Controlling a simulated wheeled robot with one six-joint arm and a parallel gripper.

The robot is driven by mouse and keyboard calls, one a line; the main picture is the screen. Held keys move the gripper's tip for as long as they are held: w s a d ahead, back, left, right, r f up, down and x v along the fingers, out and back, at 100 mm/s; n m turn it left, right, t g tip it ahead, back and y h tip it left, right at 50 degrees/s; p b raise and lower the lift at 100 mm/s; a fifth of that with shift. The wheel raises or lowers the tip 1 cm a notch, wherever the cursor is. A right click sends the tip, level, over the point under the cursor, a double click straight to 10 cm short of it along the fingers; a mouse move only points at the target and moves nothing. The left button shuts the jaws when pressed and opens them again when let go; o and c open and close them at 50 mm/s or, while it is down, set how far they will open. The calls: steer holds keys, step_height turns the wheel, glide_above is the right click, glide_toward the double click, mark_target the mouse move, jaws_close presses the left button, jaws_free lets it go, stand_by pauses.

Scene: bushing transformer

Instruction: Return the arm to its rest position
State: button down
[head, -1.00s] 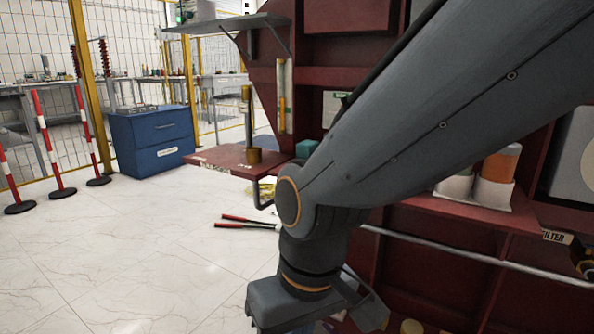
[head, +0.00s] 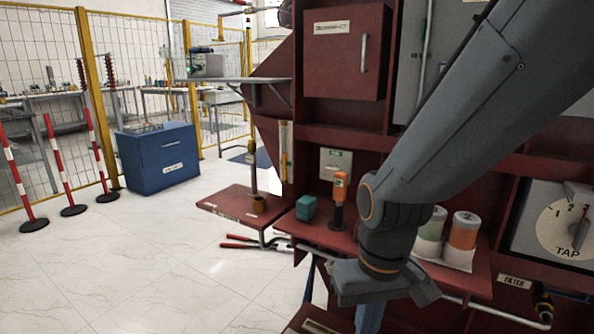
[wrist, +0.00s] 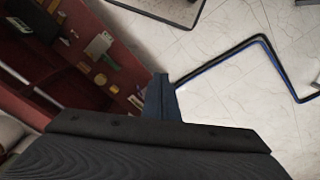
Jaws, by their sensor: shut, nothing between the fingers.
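My arm reaches across the right of the head view, sloping down to its wrist in front of the red cabinet (head: 345,60). My gripper (wrist: 161,98) shows in the wrist view as dark blue fingers held together, with nothing between them. In the head view only a blue part of it shows below the wrist, at the bottom edge, and its tips are cut off. In the wrist view the fingers point over the floor, beside the cabinet's lower shelf.
A shelf of the red cabinet holds a teal block (head: 306,208), an orange-handled tool (head: 340,190) and two canisters (head: 462,238) close to my arm. A TAP dial (head: 562,228) is at the right. Open floor (head: 140,270) lies left; a blue drawer cabinet (head: 160,160) stands beyond.

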steer(key=s+d+r+m+p, duration=0.2)
steer(key=d+r+p, duration=0.6)
steer(key=r+p, duration=0.1)
steer(key=shift+r+h+p, duration=0.25)
steer(key=shift+h+p, duration=0.05)
steer(key=shift+p, duration=0.45)
stand_by(0.9)
